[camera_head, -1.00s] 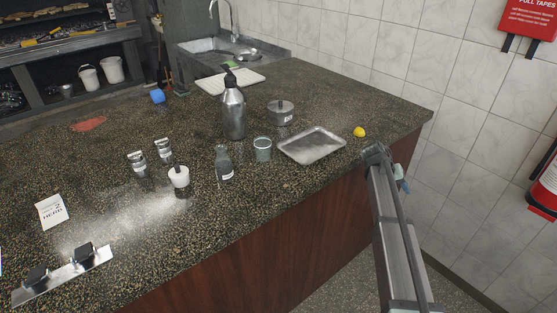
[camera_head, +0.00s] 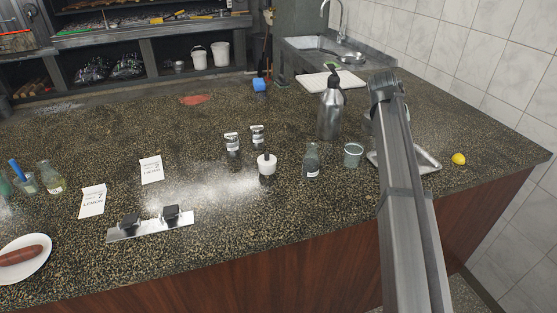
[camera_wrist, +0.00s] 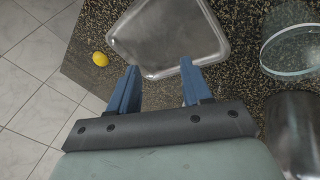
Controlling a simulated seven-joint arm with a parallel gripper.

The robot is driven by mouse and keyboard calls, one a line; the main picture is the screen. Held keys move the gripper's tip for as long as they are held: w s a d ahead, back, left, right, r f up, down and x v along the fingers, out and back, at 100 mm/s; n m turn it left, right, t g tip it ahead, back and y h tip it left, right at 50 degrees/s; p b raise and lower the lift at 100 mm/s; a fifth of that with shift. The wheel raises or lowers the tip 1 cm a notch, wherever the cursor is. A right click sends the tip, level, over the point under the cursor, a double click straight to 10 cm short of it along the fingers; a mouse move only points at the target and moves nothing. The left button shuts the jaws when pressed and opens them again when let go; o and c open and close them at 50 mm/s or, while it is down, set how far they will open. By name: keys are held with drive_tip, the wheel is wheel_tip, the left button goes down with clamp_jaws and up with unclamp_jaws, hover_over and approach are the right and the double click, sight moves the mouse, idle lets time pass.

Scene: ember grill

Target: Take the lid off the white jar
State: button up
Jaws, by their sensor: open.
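The white jar (camera_head: 266,168) is small and stands upright on the speckled counter, near the middle of the head view. A dark knob (camera_head: 266,156) shows on its top, and the lid looks to be on the jar. My gripper (camera_wrist: 159,66) shows in the wrist view with its two blue fingers apart and nothing between them. It is above the near edge of the metal tray (camera_wrist: 165,35), well to the right of the jar. In the head view my arm hides the gripper. The jar is not in the wrist view.
Close to the jar stand two metal-topped shakers (camera_head: 232,146) and a grey bottle (camera_head: 312,162). A glass (camera_head: 353,155) and a tall pump bottle (camera_head: 330,112) stand between the jar and my arm. A lemon (camera_head: 458,159) lies at right. A switch plate (camera_head: 150,224) is at front left.

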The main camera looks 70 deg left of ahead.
drive_tip(key=s+a+r+n+g+y, duration=0.1)
drive_tip(key=s+a+r+n+g, duration=0.15)
drive_tip(key=s, duration=0.75)
drive_tip(key=s+a+r+n+g+y, duration=0.15)
drive_tip(key=s+a, duration=0.25)
drive_tip(key=s, duration=0.6)
drive_tip(key=n+g, duration=0.2)
drive_tip(key=n, duration=0.2)
approach(267, 154)
drive_tip(key=shift+y, duration=0.25)
drive_tip(key=x, duration=0.8)
drive_tip(key=shift+f, duration=0.4)
drive_tip(key=shift+c, duration=0.5)
clamp_jaws()
